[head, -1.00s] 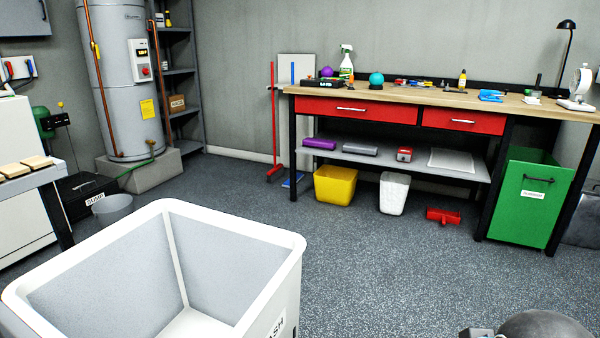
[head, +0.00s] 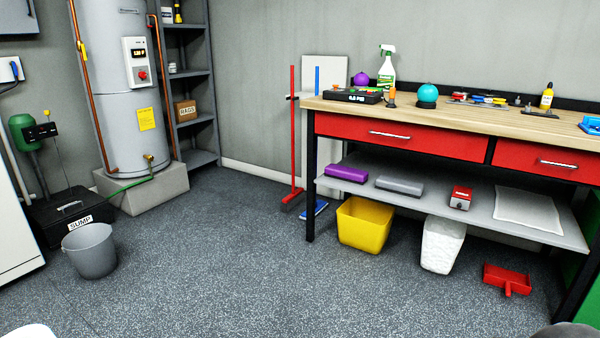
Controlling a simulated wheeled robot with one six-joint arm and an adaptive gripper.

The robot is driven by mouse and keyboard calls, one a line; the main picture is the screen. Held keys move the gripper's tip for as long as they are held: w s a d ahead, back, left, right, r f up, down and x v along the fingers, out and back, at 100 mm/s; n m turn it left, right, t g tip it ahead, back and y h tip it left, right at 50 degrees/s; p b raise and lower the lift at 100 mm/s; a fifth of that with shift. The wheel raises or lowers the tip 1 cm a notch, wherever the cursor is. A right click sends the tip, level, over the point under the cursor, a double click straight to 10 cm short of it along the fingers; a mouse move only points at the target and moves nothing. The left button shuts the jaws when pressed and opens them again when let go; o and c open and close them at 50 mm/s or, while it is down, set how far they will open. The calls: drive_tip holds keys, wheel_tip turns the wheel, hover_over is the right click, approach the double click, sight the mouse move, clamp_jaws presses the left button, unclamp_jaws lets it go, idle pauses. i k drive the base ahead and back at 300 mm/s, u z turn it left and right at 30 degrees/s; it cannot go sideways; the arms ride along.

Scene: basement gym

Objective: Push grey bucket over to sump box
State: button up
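The grey bucket (head: 90,252) stands upright on the speckled floor at the left of the head view. The black sump box (head: 45,215), with a white "SUMP" label and a handle on its lid, sits just behind it against the wall side. The bucket's rim overlaps the box's front in the picture; I cannot tell whether they touch. A dark rounded shape at the bottom right edge may be part of my arm. My gripper's fingers do not show.
A white bin's rim (head: 30,331) shows at the bottom left corner. The water heater (head: 118,90) stands on a concrete block (head: 150,190). The workbench (head: 400,130) is at right, with a yellow bin (head: 364,224) and red dustpan (head: 507,280) below. The middle floor is clear.

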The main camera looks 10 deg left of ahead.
sight(91, 248)
drive_tip(key=u, duration=0.25)
drive_tip(key=i, duration=0.9)
drive_tip(key=u, duration=1.35)
drive_tip(key=i, duration=1.3)
drive_tip(key=u, duration=0.8)
